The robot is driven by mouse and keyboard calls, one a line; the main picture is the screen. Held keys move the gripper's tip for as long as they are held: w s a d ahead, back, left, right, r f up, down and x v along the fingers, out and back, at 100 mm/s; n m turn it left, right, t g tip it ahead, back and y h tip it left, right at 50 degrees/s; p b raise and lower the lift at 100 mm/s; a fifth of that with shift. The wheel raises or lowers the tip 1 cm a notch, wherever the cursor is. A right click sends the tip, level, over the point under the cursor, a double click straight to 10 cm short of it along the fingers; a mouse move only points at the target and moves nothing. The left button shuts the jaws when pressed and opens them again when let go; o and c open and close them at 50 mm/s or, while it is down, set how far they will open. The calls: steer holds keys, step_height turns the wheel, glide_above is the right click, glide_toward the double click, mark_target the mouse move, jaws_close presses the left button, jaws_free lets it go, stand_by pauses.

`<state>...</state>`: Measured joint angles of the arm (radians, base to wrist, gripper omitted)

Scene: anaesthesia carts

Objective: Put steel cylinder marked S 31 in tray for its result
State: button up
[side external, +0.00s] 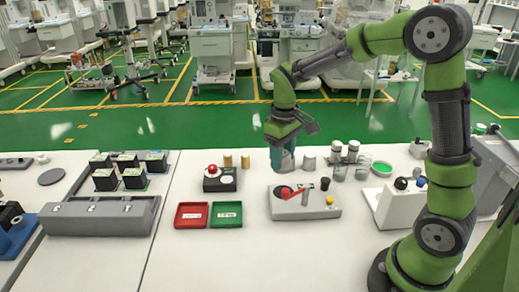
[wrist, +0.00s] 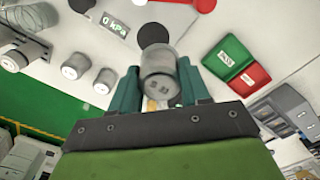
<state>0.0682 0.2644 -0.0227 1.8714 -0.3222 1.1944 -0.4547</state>
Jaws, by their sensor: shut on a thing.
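My gripper (side external: 283,158) is above the left part of a grey test device (side external: 322,209) with a red part and a yellow button. In the wrist view, its teal fingers (wrist: 158,84) are shut on a steel cylinder (wrist: 160,68), one on each side. Dark marks show on the cylinder's near end, too small to read. In the side view the fingers mostly hide it. A red tray (side external: 191,226) and a green tray (side external: 227,226) lie left of the device, both labelled and empty. The wrist view also shows the green tray (wrist: 222,46) and red tray (wrist: 256,80).
More steel cylinders (side external: 309,158) stand behind the device, several with pale tops. A device (side external: 220,179) with a red knob stands behind the trays. The display (wrist: 114,24) reads 0 kPa. The front table is clear.

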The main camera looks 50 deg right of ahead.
steer(key=w+a+f, duration=0.1)
steer(key=w+a, duration=0.3)
steer(key=a, duration=0.3)
steer(key=w+a+f, duration=0.1)
steer(key=w+a, duration=0.2)
steer(key=a, duration=0.4)
step_height(320, 180, down, 9)
steer(key=shift+w+f, duration=0.1)
steer(key=shift+f, duration=0.1)
steer(key=shift+f, duration=0.1)
steer(key=o, duration=1.3)
steer(key=shift+f, duration=0.1)
steer(key=s+d+r+m+t, duration=0.1)
steer(key=s+r, duration=0.1)
steer(key=r, duration=0.7)
steer(key=s+d+r+t, duration=0.1)
steer(key=s+r, duration=0.1)
steer(key=r, duration=0.7)
steer(key=s+d+r+m+t, duration=0.1)
steer(key=s, duration=0.5)
steer(key=s+d+r+m+t+y, duration=0.1)
steer(key=s+d+r+t, duration=0.1)
steer(key=s, duration=0.4)
steer(key=s+d+r+m+t+y, duration=0.1)
steer(key=s+d+t, duration=0.1)
steer(key=s, duration=0.3)
steer(key=shift+s+d+r, duration=0.15)
steer(key=shift+s+r, duration=0.2)
steer(key=shift+s, duration=0.05)
